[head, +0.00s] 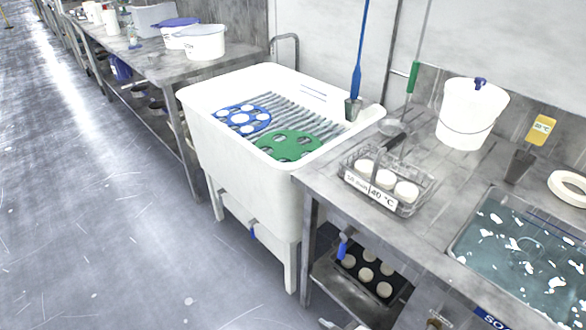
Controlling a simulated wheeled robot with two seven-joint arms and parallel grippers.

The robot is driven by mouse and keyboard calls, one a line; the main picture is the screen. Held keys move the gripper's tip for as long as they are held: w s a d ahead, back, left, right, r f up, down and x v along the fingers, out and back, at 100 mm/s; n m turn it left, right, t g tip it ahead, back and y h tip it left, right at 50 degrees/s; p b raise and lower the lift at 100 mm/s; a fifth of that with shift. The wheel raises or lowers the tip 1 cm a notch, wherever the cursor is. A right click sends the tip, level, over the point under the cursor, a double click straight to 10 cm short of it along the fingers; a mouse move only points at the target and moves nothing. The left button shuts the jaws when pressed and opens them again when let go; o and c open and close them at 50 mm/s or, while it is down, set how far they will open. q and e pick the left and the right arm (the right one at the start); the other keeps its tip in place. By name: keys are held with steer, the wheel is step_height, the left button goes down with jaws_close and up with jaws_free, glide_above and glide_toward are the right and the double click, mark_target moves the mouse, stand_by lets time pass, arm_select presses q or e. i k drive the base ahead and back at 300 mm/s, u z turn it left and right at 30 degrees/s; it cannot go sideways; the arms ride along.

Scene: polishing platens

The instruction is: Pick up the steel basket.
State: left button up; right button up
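The steel basket (428,192) is a wire basket standing upright on the steel bench, right of the white tub. Several pale round pieces sit inside it. A white label (370,188) on its front carries black print that seems to end in 40 °C. No gripper shows clearly in the head view, and nothing is holding the basket.
A white tub (232,155) with blue and green discs stands left of the steel bench (440,235). A strainer (393,127) lies close behind the basket. A white bucket (470,115) stands behind right. A water-filled sink (520,250) is at right. Floor at left is clear.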

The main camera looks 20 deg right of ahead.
mark_target(368, 186)
steer(key=u, duration=0.6)
steer(key=i, duration=1.95)
steer(key=z, duration=3.2)
